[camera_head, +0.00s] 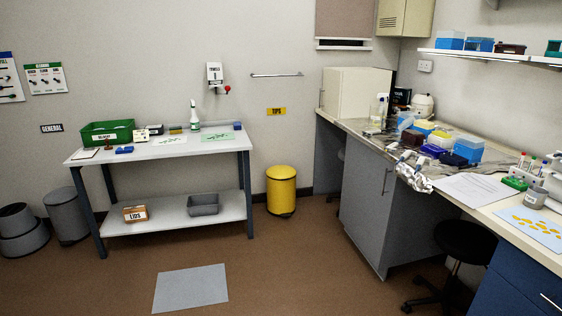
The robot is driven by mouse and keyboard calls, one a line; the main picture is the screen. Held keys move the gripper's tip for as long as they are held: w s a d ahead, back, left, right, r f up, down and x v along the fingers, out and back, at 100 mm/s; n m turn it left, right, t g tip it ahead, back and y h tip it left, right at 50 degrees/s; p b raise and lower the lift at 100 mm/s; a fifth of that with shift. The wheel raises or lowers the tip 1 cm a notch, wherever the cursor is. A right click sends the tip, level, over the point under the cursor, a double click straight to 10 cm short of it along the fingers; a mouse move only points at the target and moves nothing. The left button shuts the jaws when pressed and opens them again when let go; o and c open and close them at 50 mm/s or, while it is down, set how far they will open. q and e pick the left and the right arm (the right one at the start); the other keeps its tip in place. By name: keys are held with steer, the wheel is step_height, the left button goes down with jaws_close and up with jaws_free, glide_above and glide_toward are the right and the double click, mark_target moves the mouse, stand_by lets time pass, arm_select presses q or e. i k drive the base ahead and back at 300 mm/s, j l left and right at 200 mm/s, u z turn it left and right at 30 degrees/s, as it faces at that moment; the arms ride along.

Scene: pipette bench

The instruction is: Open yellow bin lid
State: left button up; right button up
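The yellow bin (281,196) stands on the brown floor against the back wall, between the white table and the grey bench. It is a round upright bin. Its yellow lid (281,172) lies flat on top and looks closed. Neither of my grippers shows in the head view. The inside of the bin is hidden.
A white table (150,153) with a green crate (107,132) stands left of the bin. The cluttered bench (366,193) stands to the right, with a black stool (465,240) before it. A grey mat (190,288) lies on otherwise open floor in front.

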mark_target(276, 172)
steer(key=i, duration=3.45)
steer(key=i+u, duration=0.15)
steer(key=i, duration=0.3)
steer(key=i+l+u, duration=0.1)
steer(key=i, duration=0.4)
steer(key=i+l+u, duration=0.15)
steer(key=i, duration=0.3)
